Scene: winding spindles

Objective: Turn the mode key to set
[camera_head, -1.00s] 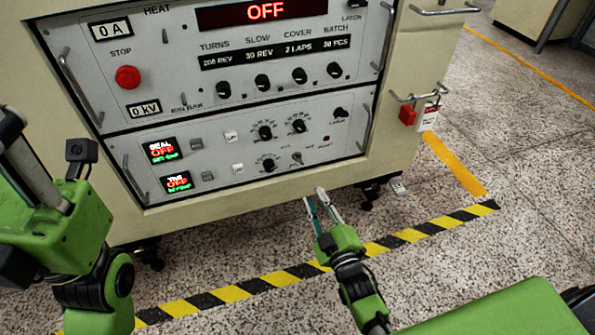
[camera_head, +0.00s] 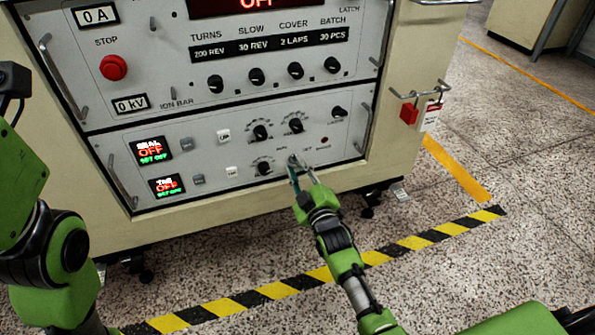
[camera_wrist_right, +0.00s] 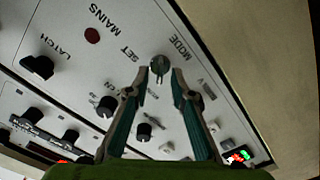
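The mode key (camera_wrist_right: 160,67) is a small metal key on the lower grey panel, beside the printed words MODE and SET in the right wrist view. In the head view the key (camera_head: 293,160) is small and partly behind my fingertips. My right gripper (camera_wrist_right: 160,80) is open, its two fingers on either side of the key in the wrist view. I cannot tell whether they touch it. In the head view my right gripper (camera_head: 302,172) reaches up to the panel from below. Which mark the key points to is unclear. My left arm shows at the left, but not its fingers.
Black knobs (camera_head: 260,132) sit close by on the panel, with SEAL (camera_head: 151,150) and TAB displays reading OFF. A red stop button (camera_head: 113,67) is at upper left. Metal handles (camera_head: 366,130) stick out at the panel's sides. A red lockout padlock (camera_head: 409,113) hangs at right.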

